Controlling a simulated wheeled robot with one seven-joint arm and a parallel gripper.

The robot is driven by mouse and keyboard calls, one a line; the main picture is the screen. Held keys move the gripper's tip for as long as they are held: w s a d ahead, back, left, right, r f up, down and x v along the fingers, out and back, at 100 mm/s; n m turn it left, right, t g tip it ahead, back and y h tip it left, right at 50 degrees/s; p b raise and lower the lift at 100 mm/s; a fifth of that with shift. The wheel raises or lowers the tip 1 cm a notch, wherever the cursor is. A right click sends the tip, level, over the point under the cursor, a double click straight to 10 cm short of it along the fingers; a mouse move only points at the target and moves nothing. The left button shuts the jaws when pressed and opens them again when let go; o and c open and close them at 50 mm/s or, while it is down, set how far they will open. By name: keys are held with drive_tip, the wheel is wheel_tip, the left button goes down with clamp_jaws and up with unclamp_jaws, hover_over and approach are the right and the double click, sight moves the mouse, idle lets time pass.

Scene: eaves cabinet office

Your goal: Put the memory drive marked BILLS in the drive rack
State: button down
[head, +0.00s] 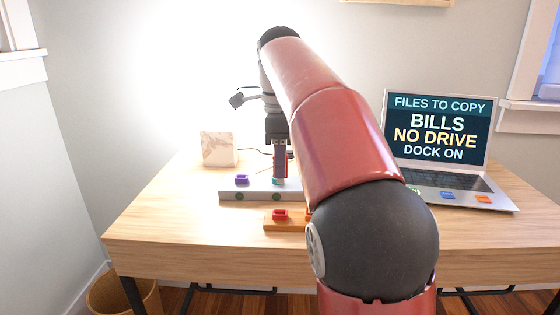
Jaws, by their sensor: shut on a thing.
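My gripper (280,174) points straight down over the back of the desk, at the long grey bar (228,195). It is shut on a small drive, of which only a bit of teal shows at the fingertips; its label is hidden. I cannot tell whether this drive is seated in the bar or just above it. A purple drive (242,179) stands on the bar's left part, and round green marks show on the bar's front. A red drive (280,214) sits on a low orange-brown wooden block (285,225) in front of the bar. No drive label is readable.
The laptop (438,128) reads FILES TO COPY, BILLS, NO DRIVE, DOCK ON. A blue piece (447,195) and an orange piece (483,198) lie on its front edge. A marbled white block (217,149) stands at the back left. My arm hides the desk's middle; its left front is clear.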

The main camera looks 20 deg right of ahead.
drive_tip(key=shift+f, duration=0.1)
drive_tip(key=shift+f+b, duration=2.1)
drive_tip(key=shift+f, duration=0.65)
drive_tip(key=shift+p, duration=0.8)
drive_tip(key=shift+f+b, duration=0.9)
drive_tip(key=shift+f, duration=0.4)
drive_tip(key=c, duration=1.3)
unclamp_jaws()
